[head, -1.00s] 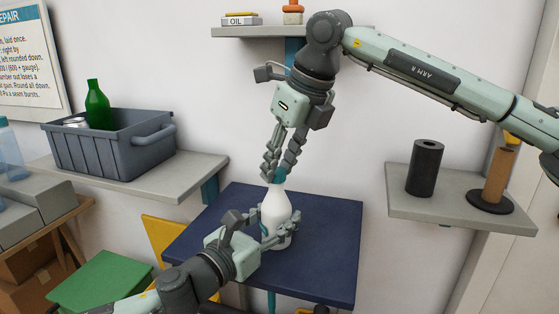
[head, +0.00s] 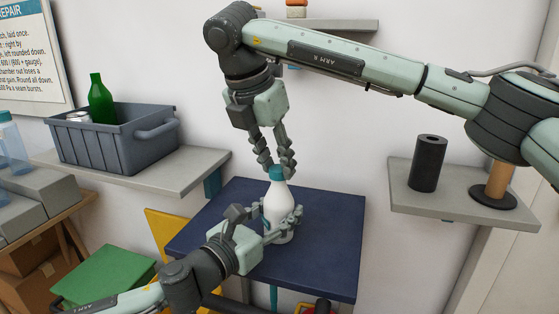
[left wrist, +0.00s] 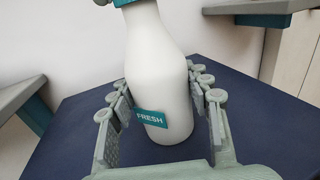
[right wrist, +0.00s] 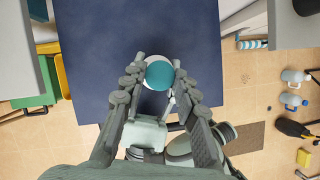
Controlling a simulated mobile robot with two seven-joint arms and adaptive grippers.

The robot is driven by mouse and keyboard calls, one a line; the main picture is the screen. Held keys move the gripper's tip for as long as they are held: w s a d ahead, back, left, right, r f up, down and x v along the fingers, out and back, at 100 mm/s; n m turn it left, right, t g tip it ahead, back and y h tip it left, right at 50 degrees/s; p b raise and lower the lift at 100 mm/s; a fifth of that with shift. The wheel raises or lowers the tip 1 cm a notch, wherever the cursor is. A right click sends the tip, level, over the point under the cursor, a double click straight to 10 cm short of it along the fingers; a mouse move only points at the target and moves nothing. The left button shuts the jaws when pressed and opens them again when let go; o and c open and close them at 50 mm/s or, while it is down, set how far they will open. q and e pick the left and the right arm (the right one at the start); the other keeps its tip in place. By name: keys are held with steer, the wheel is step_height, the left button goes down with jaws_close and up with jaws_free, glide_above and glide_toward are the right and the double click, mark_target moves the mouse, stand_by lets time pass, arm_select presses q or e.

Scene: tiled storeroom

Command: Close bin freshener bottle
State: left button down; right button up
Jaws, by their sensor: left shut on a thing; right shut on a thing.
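The white bin freshener bottle (head: 278,205) stands upright on the dark blue table; its teal FRESH label shows in the left wrist view (left wrist: 150,118). The teal cap (head: 276,173) sits on its neck and shows from above in the right wrist view (right wrist: 160,75). I cannot tell how tightly the cap is seated. My left gripper (head: 279,222) is shut around the lower body of the bottle, with a finger on each side. My right gripper (head: 274,165) reaches down from above and is shut on the cap.
The blue table (head: 325,260) is otherwise clear. A grey crate (head: 120,145) with a green bottle (head: 99,100) stands on the left shelf. A black cylinder (head: 427,163) stands on the right shelf (head: 460,213). Another shelf (head: 340,25) is behind my right arm.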

steer(key=m, duration=0.2)
steer(key=m+g+h, duration=0.1)
steer(key=m, duration=0.1)
steer(key=m+g, duration=0.1)
steer(key=m, duration=0.1)
steer(key=shift+w+a+r+m, duration=0.1)
steer(key=shift+w+a+m, duration=0.15)
steer(key=shift+m, duration=0.15)
steer(key=m+g, duration=0.1)
steer(key=m, duration=0.2)
steer(key=shift+w+h, duration=0.1)
steer(key=shift+h, duration=0.3)
steer(key=m+g, duration=0.1)
steer(key=m, duration=0.1)
steer(key=m+g, duration=0.1)
steer(key=m, duration=0.2)
steer(key=shift+w+d+m+g, duration=0.1)
steer(key=shift+w+m+g, duration=0.05)
steer(key=shift+m+g, duration=0.15)
steer(key=m+g+y, duration=0.1)
steer(key=m, duration=0.3)
steer(key=shift+w+d, duration=0.1)
steer(key=o, duration=0.7)
steer(key=shift+c, duration=0.4)
